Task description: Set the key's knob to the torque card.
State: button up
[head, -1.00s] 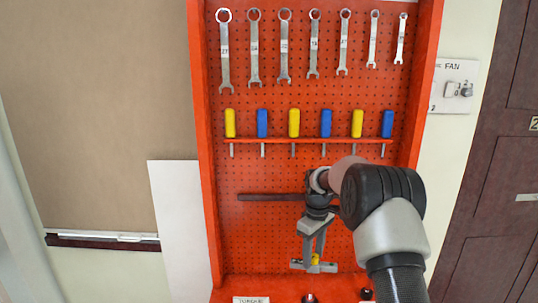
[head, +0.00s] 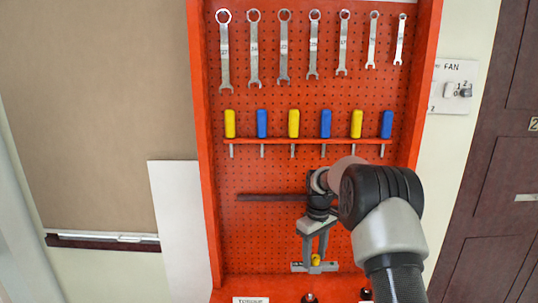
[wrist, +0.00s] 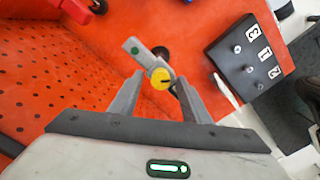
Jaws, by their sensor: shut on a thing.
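The key shows in the wrist view as a short grey bar (wrist: 139,54) with a green dot and a yellow knob (wrist: 160,78) bearing a dark mark. My gripper (wrist: 160,85) is shut on the key at its yellow knob, one finger on each side. In the head view my gripper (head: 315,262) points down at the lower part of the red board, with the yellow knob between its fingers. The torque card (head: 251,300) shows only its top edge, reading TORQUE, at the bottom of the head view; its value is out of view.
A black plate (wrist: 245,55) with pegs numbered 3, 1 and 2 is to the right in the wrist view. Wrenches (head: 283,50) and yellow and blue screwdrivers (head: 294,124) hang on the red pegboard (head: 260,235). A FAN switch panel (head: 453,85) is at the right.

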jog(key=n+p, duration=0.1)
jog(key=n, duration=0.5)
jog(key=n+p, duration=0.1)
jog(key=n, duration=0.3)
jog(key=shift+n, duration=0.3)
jog(key=c, duration=0.5)
jog(key=shift+a+m, duration=0.1)
jog(key=shift+m, duration=0.6)
jog(key=shift+o, duration=1.2)
jog(key=m+b, duration=0.1)
jog(key=m, duration=0.3)
jog(key=shift+w+m, duration=0.1)
jog(key=shift+m, duration=0.2)
jog(key=shift+o, duration=0.7)
jog(key=m, duration=0.5)
